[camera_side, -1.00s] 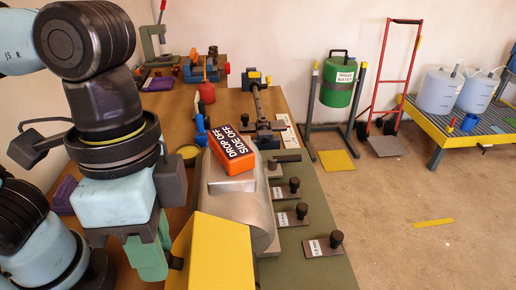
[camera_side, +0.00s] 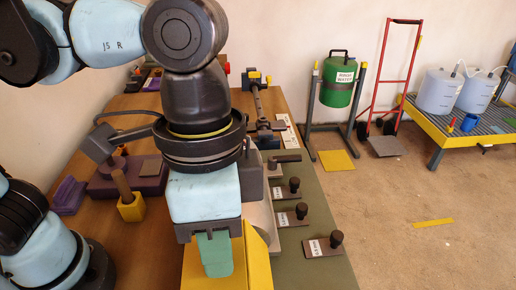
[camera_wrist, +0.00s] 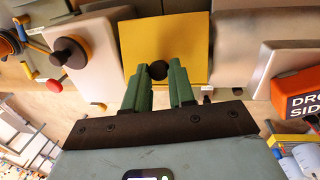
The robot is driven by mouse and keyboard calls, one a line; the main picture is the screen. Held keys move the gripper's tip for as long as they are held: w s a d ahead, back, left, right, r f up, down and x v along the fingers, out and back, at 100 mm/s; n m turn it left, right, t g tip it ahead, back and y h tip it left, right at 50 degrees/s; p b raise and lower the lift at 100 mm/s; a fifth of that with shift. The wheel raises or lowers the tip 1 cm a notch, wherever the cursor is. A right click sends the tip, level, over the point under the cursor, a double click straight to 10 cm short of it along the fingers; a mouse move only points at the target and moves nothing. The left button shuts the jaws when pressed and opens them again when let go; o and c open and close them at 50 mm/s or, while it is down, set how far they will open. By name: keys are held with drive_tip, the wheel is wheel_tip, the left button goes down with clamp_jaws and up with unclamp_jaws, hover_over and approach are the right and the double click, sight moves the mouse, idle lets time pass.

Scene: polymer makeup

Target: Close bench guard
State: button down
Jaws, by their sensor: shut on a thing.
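The bench guard appears to be the yellow panel (camera_side: 258,262) at the front of the bench in the side view, mostly behind my gripper. In the wrist view its yellow face (camera_wrist: 185,35) fills the upper middle, with a dark round knob (camera_wrist: 158,70) near its lower edge. My gripper (camera_wrist: 159,77) has its green fingers on either side of this knob and is shut on it. In the side view my gripper (camera_side: 214,262) points down in front of the panel, and the knob is hidden. The grey housing (camera_side: 262,215) beside the panel is largely covered by my arm.
Several small plates with dark knobs (camera_side: 335,240) lie along the bench's right side. An orange block with white lettering (camera_wrist: 295,95) shows at the right of the wrist view. A yellow holder (camera_side: 131,208) and a purple base (camera_side: 130,180) stand left of my arm.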

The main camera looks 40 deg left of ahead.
sight(246, 261)
drive_tip(key=shift+w+d+f, duration=0.25)
drive_tip(key=shift+w+d, duration=0.25)
drive_tip(key=shift+d, duration=0.05)
drive_tip(key=shift+w+d+f, duration=0.25)
drive_tip(key=shift+w+d, duration=0.2)
drive_tip(key=shift+d, duration=0.05)
drive_tip(key=shift+w+d+f+g+y, duration=0.45)
drive_tip(key=shift+w+d+g+y, duration=0.05)
drive_tip(key=shift+d+g, duration=0.1)
drive_tip(key=shift+w+d+f+g+y, duration=0.25)
drive_tip(key=shift+w+f+g+y, duration=0.05)
drive_tip(key=shift+f+g+y, duration=0.15)
drive_tip(key=c, duration=1)
unclamp_jaws()
drive_tip(key=shift+a, duration=0.1)
drive_tip(key=shift+r, duration=0.15)
drive_tip(key=v, duration=1.1)
drive_tip(key=shift+w+r, duration=0.15)
drive_tip(key=shift+r, duration=0.25)
